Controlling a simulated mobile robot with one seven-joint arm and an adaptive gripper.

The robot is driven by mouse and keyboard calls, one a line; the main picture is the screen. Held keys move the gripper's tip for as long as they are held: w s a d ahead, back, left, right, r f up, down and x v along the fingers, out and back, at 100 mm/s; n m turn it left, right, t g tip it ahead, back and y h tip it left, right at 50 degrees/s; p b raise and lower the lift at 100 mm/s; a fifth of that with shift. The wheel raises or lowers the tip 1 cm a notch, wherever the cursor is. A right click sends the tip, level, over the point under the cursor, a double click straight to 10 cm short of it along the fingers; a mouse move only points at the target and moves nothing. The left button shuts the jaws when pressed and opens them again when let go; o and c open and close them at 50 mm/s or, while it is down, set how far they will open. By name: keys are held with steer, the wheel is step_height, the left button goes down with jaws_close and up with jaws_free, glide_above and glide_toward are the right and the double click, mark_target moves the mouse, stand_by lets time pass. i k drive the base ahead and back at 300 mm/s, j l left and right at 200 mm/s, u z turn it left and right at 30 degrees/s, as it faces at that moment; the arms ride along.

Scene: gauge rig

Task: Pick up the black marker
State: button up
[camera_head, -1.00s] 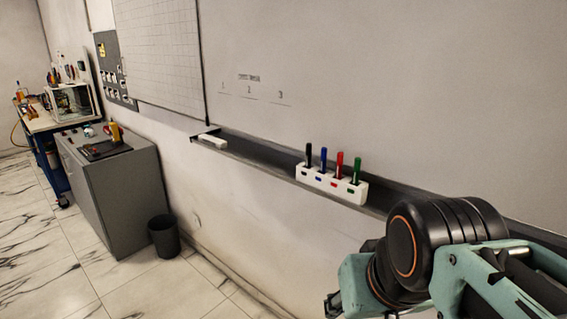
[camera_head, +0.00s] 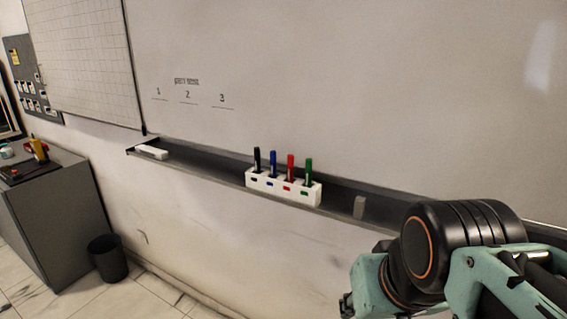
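The black marker (camera_head: 257,161) stands upright in the leftmost slot of a white holder (camera_head: 262,185) on the dark tray under the whiteboard. Blue (camera_head: 273,164), red (camera_head: 290,167) and green (camera_head: 308,172) markers stand to its right in the same holder. My arm enters at the lower right, apart from the holder and to its right. Only a small dark part of my gripper (camera_head: 346,305) shows at the bottom, left of the teal link. Its fingers cannot be made out.
The dark tray (camera_head: 205,166) runs along the wall, with a white eraser (camera_head: 152,152) at its left end and a small grey block (camera_head: 359,207) right of the holder. A grey cabinet (camera_head: 60,225) and a black bin (camera_head: 107,258) stand at left. Floor is clear below the tray.

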mark_target(257, 151)
steer(key=i+j+z, duration=0.15)
steer(key=j+z, duration=0.2)
steer(key=i+j+z, duration=0.15)
steer(key=z, duration=0.2)
steer(key=i+j+z, duration=0.1)
steer(key=j, duration=0.45)
steer(key=i+j+z, duration=0.1)
steer(key=j, duration=0.5)
steer(key=i+j+z, duration=0.1)
steer(key=j, duration=0.45)
steer(key=k+j, duration=0.25)
steer(key=j, duration=0.2)
steer(key=k+j+z, duration=0.15)
steer(key=j, duration=0.3)
steer(key=i+l+u, duration=0.15)
steer(key=i+l, duration=0.35)
steer(key=i, duration=0.05)
